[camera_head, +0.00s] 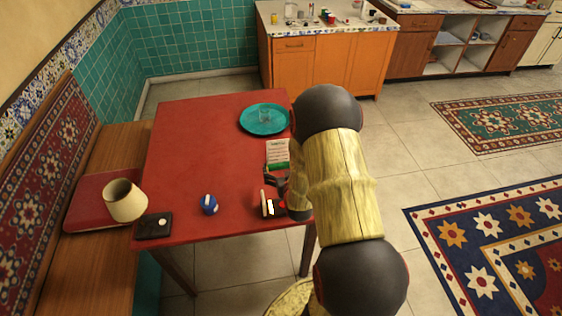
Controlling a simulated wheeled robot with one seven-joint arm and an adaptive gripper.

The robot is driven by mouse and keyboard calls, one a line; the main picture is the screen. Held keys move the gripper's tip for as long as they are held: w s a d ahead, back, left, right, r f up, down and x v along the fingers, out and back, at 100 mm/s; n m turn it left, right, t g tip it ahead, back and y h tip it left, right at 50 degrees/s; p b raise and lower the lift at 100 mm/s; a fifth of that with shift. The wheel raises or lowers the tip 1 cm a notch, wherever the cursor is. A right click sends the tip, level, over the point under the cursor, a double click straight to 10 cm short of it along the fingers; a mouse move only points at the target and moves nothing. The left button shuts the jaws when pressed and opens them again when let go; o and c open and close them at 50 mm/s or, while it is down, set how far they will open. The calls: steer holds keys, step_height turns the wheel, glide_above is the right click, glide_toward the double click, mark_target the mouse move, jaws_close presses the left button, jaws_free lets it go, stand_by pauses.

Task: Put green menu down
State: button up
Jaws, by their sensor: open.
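The green menu (277,152) is a pale card with a green top and a green band along its bottom. It is at the right side of the red table (195,150), below the teal tray in the picture; it looks upright, but its contact with the table is hard to tell. My gripper (269,194) is low over the table's right edge, just nearer than the menu. Its dark fingers are apart, with no object seen between them. My arm hides part of the gripper and the table's right edge.
A teal tray (251,121) with a clear glass (265,114) stands behind the menu. A blue round item (208,205), a black box (154,226) and a cream lampshade-like object (125,201) are at the front left. The middle of the table is clear.

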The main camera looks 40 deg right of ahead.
steer(key=a+r+n+g+y, duration=0.2)
steer(key=a+r+n+y, duration=0.15)
steer(key=a+r, duration=1.55)
steer(key=s+a+r+n+g+y, duration=0.1)
steer(key=s+a+r, duration=0.2)
steer(key=s, duration=0.4)
steer(key=s+a+r+g+y, duration=0.1)
steer(key=s+a+r, duration=0.3)
steer(key=s, duration=0.3)
steer(key=s+a+r+n+g+y, duration=0.1)
steer(key=s+a+r, duration=0.2)
steer(key=s+a, duration=0.2)
steer(key=s, duration=0.2)
steer(key=shift+s+a+r+n+g, duration=0.2)
steer(key=shift+s+n+g, duration=0.15)
steer(key=shift+g, duration=0.05)
steer(key=shift+y, duration=0.25)
steer(key=shift+c, duration=0.2)
